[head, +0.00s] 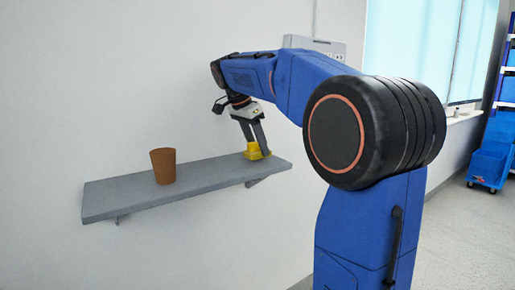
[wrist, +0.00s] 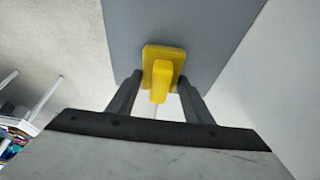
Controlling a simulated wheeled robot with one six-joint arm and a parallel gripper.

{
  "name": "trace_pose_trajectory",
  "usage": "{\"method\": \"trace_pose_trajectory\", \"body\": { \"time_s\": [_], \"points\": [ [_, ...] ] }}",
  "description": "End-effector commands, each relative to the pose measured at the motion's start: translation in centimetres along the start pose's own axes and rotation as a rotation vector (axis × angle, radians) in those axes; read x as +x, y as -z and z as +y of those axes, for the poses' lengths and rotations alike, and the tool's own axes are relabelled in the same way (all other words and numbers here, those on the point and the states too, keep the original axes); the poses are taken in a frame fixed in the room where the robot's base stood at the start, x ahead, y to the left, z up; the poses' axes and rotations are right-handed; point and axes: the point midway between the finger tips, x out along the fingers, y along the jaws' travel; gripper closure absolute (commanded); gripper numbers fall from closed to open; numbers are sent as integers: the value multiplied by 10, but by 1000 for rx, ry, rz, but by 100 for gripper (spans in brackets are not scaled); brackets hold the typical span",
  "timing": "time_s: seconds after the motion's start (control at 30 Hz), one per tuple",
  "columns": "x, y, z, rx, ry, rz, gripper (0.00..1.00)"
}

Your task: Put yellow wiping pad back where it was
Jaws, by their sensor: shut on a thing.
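The yellow wiping pad (head: 256,153) is at the right end of the grey wall shelf (head: 205,178). It shows from above in the wrist view (wrist: 163,62), with a raised grip on a wider base. My gripper (head: 255,143) points down at the pad and is shut on its raised grip. In the wrist view, my gripper's fingers (wrist: 160,88) stand on either side of the pad. The pad is at or just over the shelf surface; I cannot tell whether it bears on it.
A brown tapered cup (head: 163,166) stands on the shelf left of the pad, with bare shelf between them. The shelf is fixed to a white wall. A grey box (head: 316,45) with sockets is on the wall behind my arm. Blue bins (head: 488,165) stand far right.

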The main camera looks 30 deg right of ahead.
Motion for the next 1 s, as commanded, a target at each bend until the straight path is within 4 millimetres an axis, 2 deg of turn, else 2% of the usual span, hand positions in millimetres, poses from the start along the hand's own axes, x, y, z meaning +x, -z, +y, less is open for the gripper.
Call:
{"method": "trace_pose_trajectory", "body": {
  "time_s": [0.1,0.5,0.53,0.6,0.87,1.0],
  "points": [
    [7,-3,0,1,0,0,78],
    [11,-4,0,1,0,0,78],
    [10,-4,0,1,0,0,47],
    [10,-4,0,1,0,0,35],
    [10,-4,0,1,0,0,35],
    [4,-3,0,0,1,0,35]
  ]
}}
